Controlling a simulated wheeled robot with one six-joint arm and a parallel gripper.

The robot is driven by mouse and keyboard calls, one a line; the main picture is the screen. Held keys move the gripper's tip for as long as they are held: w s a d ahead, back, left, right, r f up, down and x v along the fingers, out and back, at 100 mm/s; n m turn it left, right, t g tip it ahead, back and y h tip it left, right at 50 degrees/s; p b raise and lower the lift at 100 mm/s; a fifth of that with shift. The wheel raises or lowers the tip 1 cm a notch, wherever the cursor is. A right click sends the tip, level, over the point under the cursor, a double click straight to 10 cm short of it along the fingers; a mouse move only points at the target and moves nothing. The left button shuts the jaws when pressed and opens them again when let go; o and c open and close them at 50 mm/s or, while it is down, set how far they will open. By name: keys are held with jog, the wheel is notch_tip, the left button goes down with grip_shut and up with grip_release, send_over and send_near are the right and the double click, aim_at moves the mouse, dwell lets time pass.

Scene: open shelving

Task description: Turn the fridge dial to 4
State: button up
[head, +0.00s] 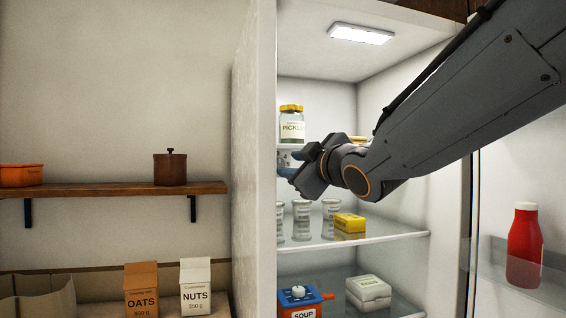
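The open fridge shows in the head view, with its left wall edge (265,170) near the middle of the picture. I cannot make out the fridge dial or its numbers; no dial face shows clearly. My gripper (288,166) reaches in from the right, at the height of the upper shelf, with its tips close to the fridge's left wall. Bluish tips show at its left end. I cannot tell whether they touch anything, or how far apart they are.
A pickle jar (292,126) stands above my gripper. Glass cups (301,215) and a yellow pack (350,223) stand below it. A soup box (300,300) and an egg carton (368,290) are lower. A red bottle (525,245) stands in the door at right.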

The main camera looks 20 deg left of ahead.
aim_at(280, 164)
jog(key=shift+p+x, duration=0.6)
jog(key=shift+x, duration=1.8)
jog(key=shift+f, duration=0.1)
jog(key=shift+c, duration=0.2)
jog(key=c, duration=0.7)
